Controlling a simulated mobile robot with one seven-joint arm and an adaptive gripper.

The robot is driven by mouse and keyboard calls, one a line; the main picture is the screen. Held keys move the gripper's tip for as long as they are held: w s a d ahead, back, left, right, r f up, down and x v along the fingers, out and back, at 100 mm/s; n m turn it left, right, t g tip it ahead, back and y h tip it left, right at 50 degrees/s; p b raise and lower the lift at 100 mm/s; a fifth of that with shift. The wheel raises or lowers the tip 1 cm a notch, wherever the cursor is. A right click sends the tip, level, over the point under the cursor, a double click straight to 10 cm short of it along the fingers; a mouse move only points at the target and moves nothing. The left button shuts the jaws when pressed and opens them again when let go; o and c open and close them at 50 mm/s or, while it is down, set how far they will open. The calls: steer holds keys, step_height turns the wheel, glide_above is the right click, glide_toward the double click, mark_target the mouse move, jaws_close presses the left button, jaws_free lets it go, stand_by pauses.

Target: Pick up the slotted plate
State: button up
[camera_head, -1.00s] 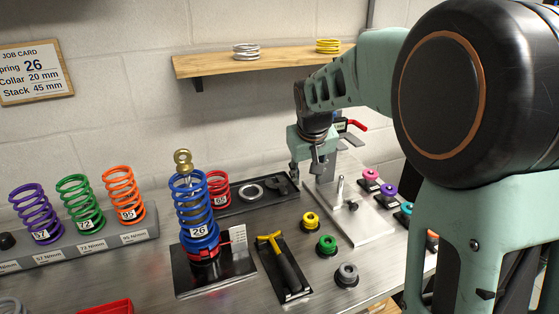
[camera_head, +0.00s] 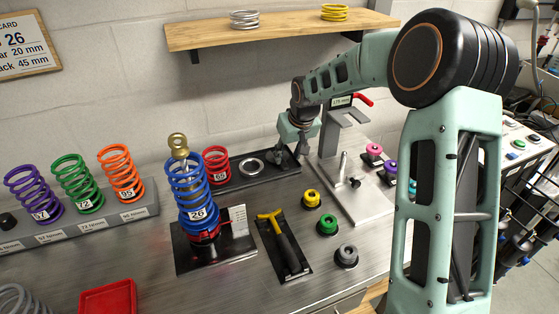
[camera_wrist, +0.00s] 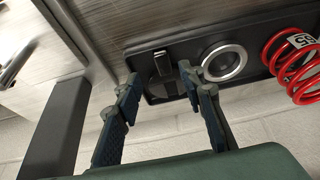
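The slotted plate (camera_wrist: 163,74) is a dark, round piece at the left end of a black tray in the wrist view. It is dark on dark, and its slot is hard to make out. In the head view the plate (camera_head: 287,160) is partly hidden beneath my gripper (camera_head: 291,150). In the wrist view my gripper (camera_wrist: 160,88) is open, with its two fingers apart and the plate showing beyond and between the tips. I see nothing held. Whether a finger touches the plate, I cannot tell.
The black tray (camera_head: 232,184) also holds a silver ring (camera_head: 251,167). A red spring (camera_head: 216,165) stands at its left end. A press stand with a grey base (camera_head: 362,204) is to the right. A blue spring (camera_head: 190,185) on a shock stands in front.

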mark_target(284, 164)
steer(key=x, duration=0.5)
steer(key=shift+s+a, duration=0.15)
steer(key=shift+a, duration=0.15)
steer(key=shift+c, duration=0.2)
jaws_close()
